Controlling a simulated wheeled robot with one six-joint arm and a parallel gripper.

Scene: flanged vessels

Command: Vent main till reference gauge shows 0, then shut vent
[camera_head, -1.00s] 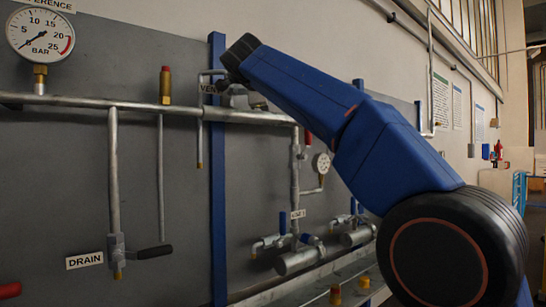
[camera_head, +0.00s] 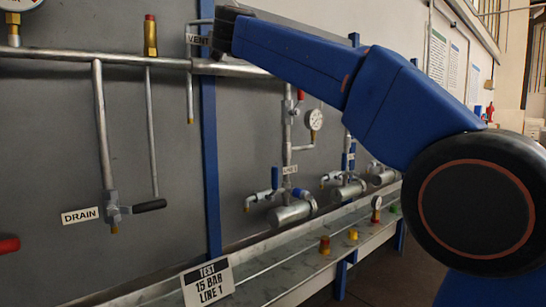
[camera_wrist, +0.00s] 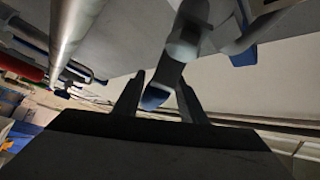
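The reference gauge (camera_head: 20,4) is cut off at the top left of the head view; only its lower edge shows, so its needle cannot be read now. A grey lever with a blue tip (camera_wrist: 155,97) appears between or just beyond the fingers, below a grey valve body (camera_wrist: 184,42). I cannot tell whether the fingers touch it.
The DRAIN valve's black handle (camera_head: 150,206) sticks out at the lower left. A red handle (camera_head: 9,244) is at the left edge. A brass fitting (camera_head: 150,36) stands on the main. A TEST 15 BAR LINE 1 sign (camera_head: 208,283) stands below on the ledge.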

